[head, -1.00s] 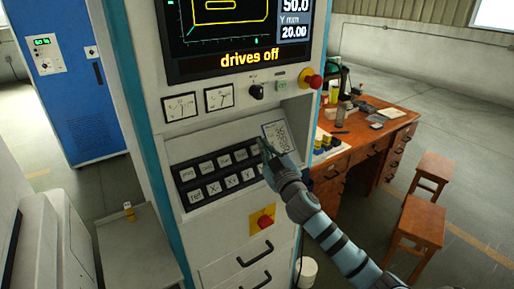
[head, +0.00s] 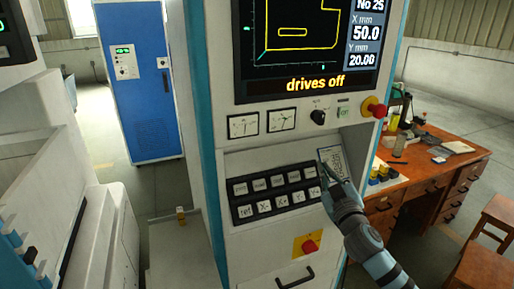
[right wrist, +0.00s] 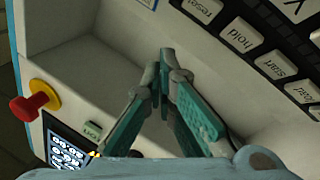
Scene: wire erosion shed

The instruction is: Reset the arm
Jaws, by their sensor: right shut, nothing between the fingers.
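My right gripper (head: 323,170) is at the right end of the two rows of keys (head: 275,191) on the cabinet's sloping panel, in front of the small white card (head: 331,157). In the right wrist view its fingers (right wrist: 164,62) are together with nothing between them. Keys marked reset (right wrist: 201,8), hold (right wrist: 238,35) and start (right wrist: 276,64) lie beyond the fingertips, to the right. I cannot tell whether the fingertips touch the panel. The screen (head: 318,45) above reads "drives off". My left gripper is out of view.
A red mushroom button (head: 375,107) juts out at the cabinet's upper right, near my arm. A red switch on a yellow plate (head: 308,246) is below the keys. A wooden desk (head: 425,185) with several items and stools (head: 487,262) stand to the right. A blue cabinet (head: 130,60) is behind.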

